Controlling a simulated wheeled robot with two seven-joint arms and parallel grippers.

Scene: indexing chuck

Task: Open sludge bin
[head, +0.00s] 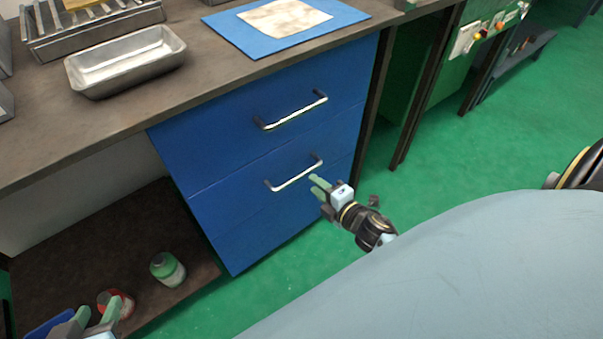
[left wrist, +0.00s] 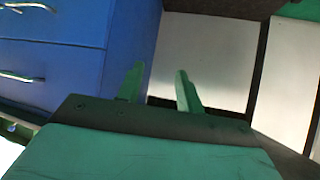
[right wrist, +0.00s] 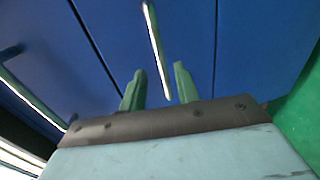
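No label reading sludge bin is legible. A blue drawer cabinet stands under the bench, with an upper drawer front (head: 225,130) and a lower drawer front (head: 235,190), both flush and shut. The upper handle (head: 292,110) and lower handle (head: 295,173) are metal bars. My right gripper (head: 318,186) is open and empty, just right of and in front of the lower handle. In the right wrist view the lower handle (right wrist: 156,45) runs toward the gap between the fingers; contact cannot be told. My left gripper (head: 95,314) is open and empty at the lower left, near the shelf.
On the low shelf (head: 125,240) stand a green-topped jar (head: 168,269) and a red container (head: 115,302) beside my left gripper. A metal tray (head: 125,60) and a blue mat (head: 285,22) lie on the bench. Green floor (head: 450,160) is clear right of the cabinet.

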